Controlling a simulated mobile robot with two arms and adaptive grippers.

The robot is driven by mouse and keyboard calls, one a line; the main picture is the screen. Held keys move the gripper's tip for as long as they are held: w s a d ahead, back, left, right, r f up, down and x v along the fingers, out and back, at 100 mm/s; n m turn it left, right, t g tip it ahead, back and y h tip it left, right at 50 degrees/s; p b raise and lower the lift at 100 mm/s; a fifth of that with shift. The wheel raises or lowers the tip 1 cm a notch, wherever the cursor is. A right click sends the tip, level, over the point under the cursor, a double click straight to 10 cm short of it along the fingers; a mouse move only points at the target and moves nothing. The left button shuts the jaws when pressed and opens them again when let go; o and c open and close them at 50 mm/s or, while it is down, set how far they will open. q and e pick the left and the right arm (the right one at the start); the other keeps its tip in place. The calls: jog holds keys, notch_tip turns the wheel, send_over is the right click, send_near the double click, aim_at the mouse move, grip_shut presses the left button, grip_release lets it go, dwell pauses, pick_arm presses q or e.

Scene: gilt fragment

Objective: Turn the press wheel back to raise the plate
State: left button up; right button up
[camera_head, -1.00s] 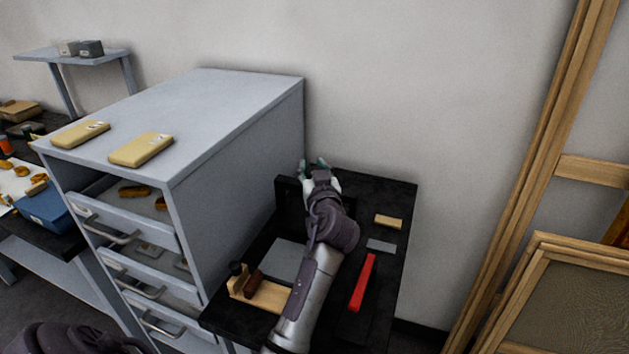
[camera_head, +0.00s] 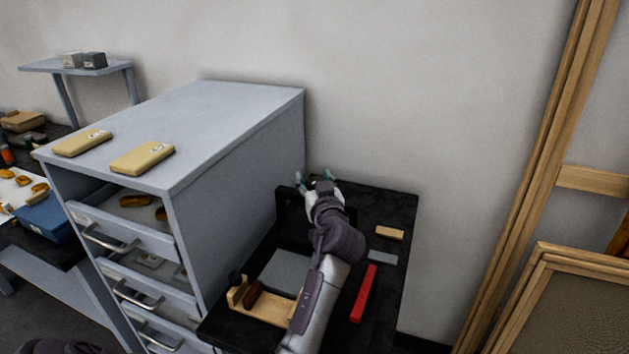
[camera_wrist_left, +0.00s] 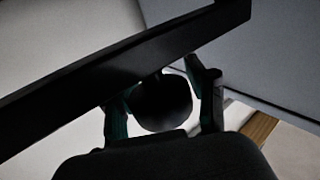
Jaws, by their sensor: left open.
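The press shows as a black upright frame (camera_head: 283,208) on the black table, partly hidden by my left arm. A grey plate (camera_head: 287,271) lies in front of the frame. My left gripper (camera_head: 313,180) is at the top of the frame, fingers spread. In the left wrist view, a dark round part (camera_wrist_left: 163,103), likely the press wheel or its hub, sits between the open fingers, under a black beam (camera_wrist_left: 110,75). I cannot tell whether the fingers touch it. The wheel is not clear in the head view. My right gripper is not in view.
A grey drawer cabinet (camera_head: 230,115) stands close to the press on the left. A red bar (camera_head: 363,293), a grey piece (camera_head: 383,257) and a tan block (camera_head: 390,233) lie to the right. A wooden jig (camera_head: 268,305) lies near the front. Wooden frames (camera_head: 550,180) lean at the right.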

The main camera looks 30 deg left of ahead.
pick_arm(q)
notch_tip(320, 180, up, 10)
dwell(0.5)
